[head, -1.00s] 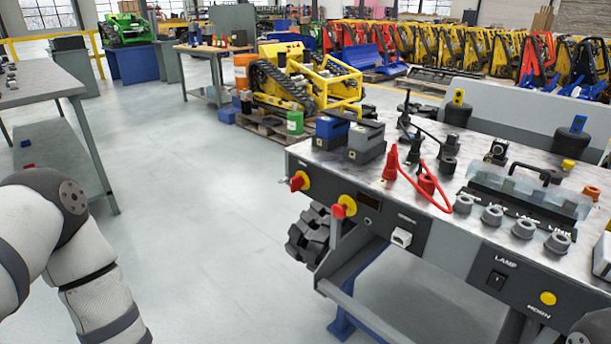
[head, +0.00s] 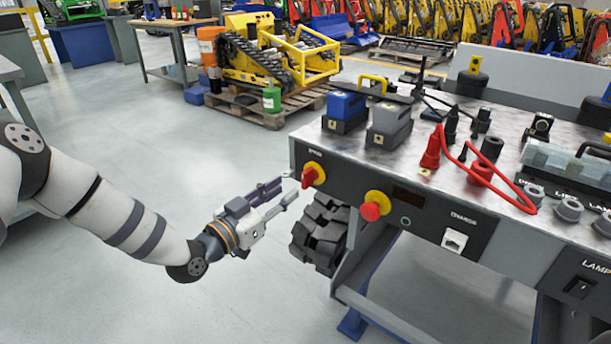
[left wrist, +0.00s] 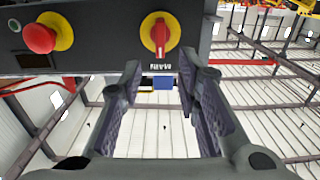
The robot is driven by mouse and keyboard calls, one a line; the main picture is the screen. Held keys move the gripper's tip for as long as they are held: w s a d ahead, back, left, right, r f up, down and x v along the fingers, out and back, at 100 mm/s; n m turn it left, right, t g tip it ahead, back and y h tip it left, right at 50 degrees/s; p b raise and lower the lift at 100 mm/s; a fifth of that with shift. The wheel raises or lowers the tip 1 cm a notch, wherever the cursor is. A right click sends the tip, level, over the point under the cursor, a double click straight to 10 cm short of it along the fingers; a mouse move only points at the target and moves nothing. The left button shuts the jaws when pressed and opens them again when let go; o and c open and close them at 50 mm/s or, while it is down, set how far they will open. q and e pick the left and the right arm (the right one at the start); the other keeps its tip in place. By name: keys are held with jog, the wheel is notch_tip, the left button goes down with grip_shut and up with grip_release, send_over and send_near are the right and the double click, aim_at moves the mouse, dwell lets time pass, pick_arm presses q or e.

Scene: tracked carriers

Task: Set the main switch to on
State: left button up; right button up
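The main switch (head: 312,175) is a red rotary knob on a round yellow plate, at the left end of the grey cart's front panel. In the left wrist view the switch (left wrist: 160,35) is just beyond the fingertips, and its red handle looks upright in that picture. My left gripper (head: 288,189) is open and empty. Its two fingers point at the panel, just short of the knob; in the left wrist view the gripper (left wrist: 163,80) has a clear gap between its fingers. I see no contact with the knob. My right gripper is not in view.
A red mushroom button (head: 371,210) on a yellow plate sits right of the switch. A white charge socket (head: 454,241) is further right. Blue (head: 346,107) and grey (head: 388,120) blocks and a red cable (head: 503,182) are on the cart top. A black track (head: 320,235) is below.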

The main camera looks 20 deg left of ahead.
aim_at(302, 177)
pick_arm(q)
jog(key=x, duration=0.5)
jog(key=b+x, duration=0.1)
jog(key=x, duration=0.1)
jog(key=shift+w+d+f, duration=0.1)
jog(key=shift+w+f, duration=0.1)
jog(key=shift+f, duration=0.1)
jog(key=shift+w+d+r, duration=0.15)
jog(key=shift+w, duration=0.3)
grip_shut()
